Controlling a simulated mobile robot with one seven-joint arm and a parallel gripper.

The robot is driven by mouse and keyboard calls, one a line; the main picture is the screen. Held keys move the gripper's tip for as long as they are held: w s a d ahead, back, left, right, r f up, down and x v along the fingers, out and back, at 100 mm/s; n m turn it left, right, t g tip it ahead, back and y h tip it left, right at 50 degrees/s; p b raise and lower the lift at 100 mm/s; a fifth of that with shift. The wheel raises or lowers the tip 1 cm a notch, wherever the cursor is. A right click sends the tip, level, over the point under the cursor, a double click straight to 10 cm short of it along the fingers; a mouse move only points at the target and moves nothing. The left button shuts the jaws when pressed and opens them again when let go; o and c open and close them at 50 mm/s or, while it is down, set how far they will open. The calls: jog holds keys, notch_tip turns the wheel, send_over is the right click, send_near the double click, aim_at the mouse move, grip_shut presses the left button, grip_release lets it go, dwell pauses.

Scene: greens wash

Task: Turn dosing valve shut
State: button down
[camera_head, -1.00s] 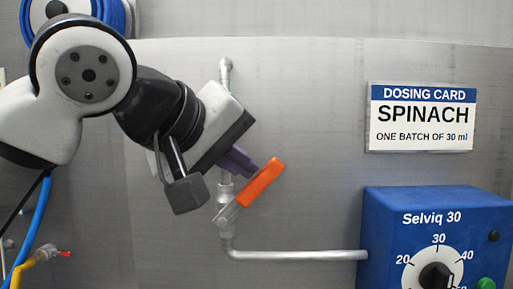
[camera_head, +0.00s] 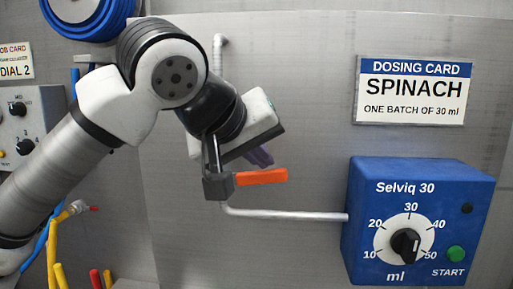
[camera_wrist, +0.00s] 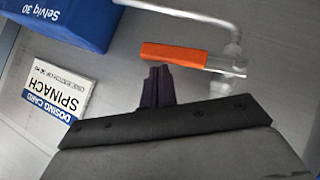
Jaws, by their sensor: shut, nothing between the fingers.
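The dosing valve's orange lever (camera_head: 261,177) lies about level in the head view, crosswise to the upright pipe (camera_head: 218,55). In the wrist view the lever (camera_wrist: 174,54) points left from the metal valve body (camera_wrist: 228,64). My gripper (camera_head: 260,157) has dark purple fingers, shut and empty, just above the lever. In the wrist view the fingertips (camera_wrist: 157,68) are right beside the lever's long side; I cannot tell whether they touch it.
The blue Selviq 30 doser (camera_head: 420,180), with a dial and green START button (camera_head: 455,254), stands to the right. A dosing card reading SPINACH, 30 ml (camera_head: 413,90), hangs above it. A blue hose coil (camera_head: 88,15) is at upper left.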

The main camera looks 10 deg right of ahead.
jog(key=shift+s+d+f, duration=0.1)
jog(key=shift+d+f, duration=0.25)
jog(key=shift+f, duration=0.3)
jog(key=shift+b, duration=0.3)
